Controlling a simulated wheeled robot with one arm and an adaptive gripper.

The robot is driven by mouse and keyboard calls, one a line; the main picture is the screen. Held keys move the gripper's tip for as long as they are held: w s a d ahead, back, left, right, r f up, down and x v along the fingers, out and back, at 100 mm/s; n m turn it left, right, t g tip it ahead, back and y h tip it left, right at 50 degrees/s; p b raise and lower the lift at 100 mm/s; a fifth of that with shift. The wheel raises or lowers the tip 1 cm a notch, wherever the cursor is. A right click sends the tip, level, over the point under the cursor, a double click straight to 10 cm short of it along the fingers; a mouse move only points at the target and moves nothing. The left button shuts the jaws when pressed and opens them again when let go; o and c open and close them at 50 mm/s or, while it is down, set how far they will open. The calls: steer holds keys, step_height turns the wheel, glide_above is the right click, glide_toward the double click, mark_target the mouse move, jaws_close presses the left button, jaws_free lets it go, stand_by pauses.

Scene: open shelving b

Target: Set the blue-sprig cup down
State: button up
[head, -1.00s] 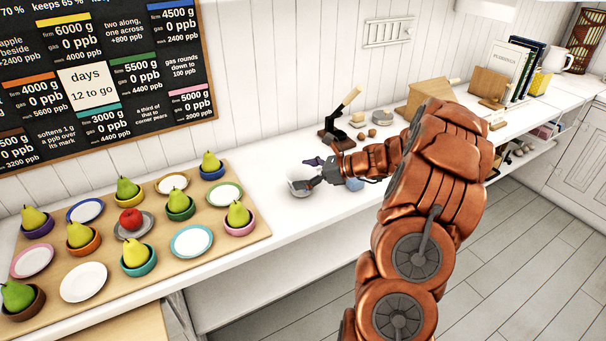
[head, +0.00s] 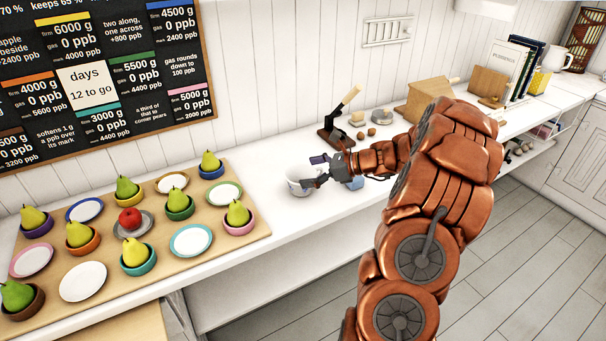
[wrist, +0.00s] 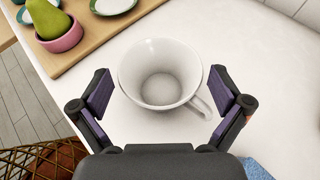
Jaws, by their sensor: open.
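The cup (head: 298,184) is white with bluish marks on its outside in the head view. It stands upright on the white counter (head: 270,208), right of the board of pears. In the wrist view the cup (wrist: 160,75) is empty inside, with its handle toward the lower right. My gripper (head: 318,171) is open just right of the cup. In the wrist view the fingers of my gripper (wrist: 164,100) stand apart on both sides of the cup's near part, with gaps to it. The cup's underside is hidden.
A wooden board (head: 240,249) with pears in coloured bowls, an apple and small plates lies to the left. A blue cloth-like item (wrist: 256,169) is close by on the right. A dark lever tool (head: 338,122) stands behind.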

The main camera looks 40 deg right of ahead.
steer(key=v, duration=1)
steer(key=s+a+r+n+g, duration=0.1)
steer(key=s+a+n+g, duration=0.3)
steer(key=a, duration=0.6)
steer(key=s+a+n+g, duration=0.2)
steer(key=a+n, duration=0.3)
steer(key=a, duration=0.4)
steer(key=s+a+r+n+g, duration=0.1)
steer(key=s+a+n+g, duration=0.3)
steer(key=a, duration=0.6)
steer(key=s+a+f+n+g+h, duration=0.1)
steer(key=s+n+h, duration=0.3)
steer(key=s+n, duration=0.3)
steer(key=s+a+f+n+g+h, duration=0.1)
steer(key=s+n+h, duration=0.3)
steer(key=s+n, duration=0.4)
steer(key=shift+s+a+h, duration=0.25)
steer(key=shift+s+h, duration=0.05)
steer(key=shift+s, duration=1.9)
steer(key=shift+r, duration=0.15)
step_height(320, 180, up, 8)
steer(key=p, duration=0.7)
steer(key=shift+p, duration=0.3)
